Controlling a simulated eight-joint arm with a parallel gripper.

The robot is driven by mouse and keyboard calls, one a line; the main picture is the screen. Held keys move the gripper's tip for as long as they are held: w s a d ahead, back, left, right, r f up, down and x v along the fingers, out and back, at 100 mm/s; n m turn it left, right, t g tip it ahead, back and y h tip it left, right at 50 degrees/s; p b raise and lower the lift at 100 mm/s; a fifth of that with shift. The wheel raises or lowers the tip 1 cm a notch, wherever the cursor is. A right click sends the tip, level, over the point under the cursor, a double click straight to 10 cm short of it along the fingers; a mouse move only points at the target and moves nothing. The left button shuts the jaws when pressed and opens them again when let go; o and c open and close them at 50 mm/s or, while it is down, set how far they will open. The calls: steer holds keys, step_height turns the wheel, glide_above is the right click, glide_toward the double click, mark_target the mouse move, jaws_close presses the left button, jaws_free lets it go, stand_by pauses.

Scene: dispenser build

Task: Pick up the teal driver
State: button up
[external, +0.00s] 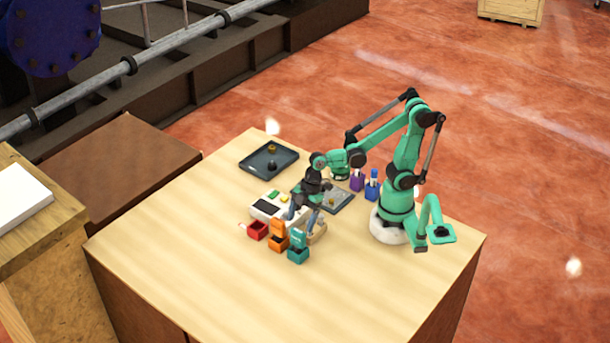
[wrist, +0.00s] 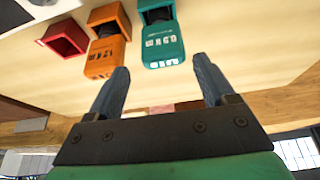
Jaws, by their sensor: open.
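An orange lettered piece (wrist: 106,58) with its bin and a red bin (wrist: 63,40) stand left of the teal one. A pale device (external: 268,207), a grey plate (external: 343,199), purple (external: 357,182) and blue bins (external: 373,190) and a dark tray (external: 254,163) lie behind. The table front is clear.

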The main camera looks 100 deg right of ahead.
mark_target(299, 229)
steer(key=shift+w+a+f+n, duration=0.15)
steer(key=shift+a+f+n, duration=0.15)
steer(key=shift+f, duration=0.05)
steer(key=shift+x, duration=2.6)
jaws_close()
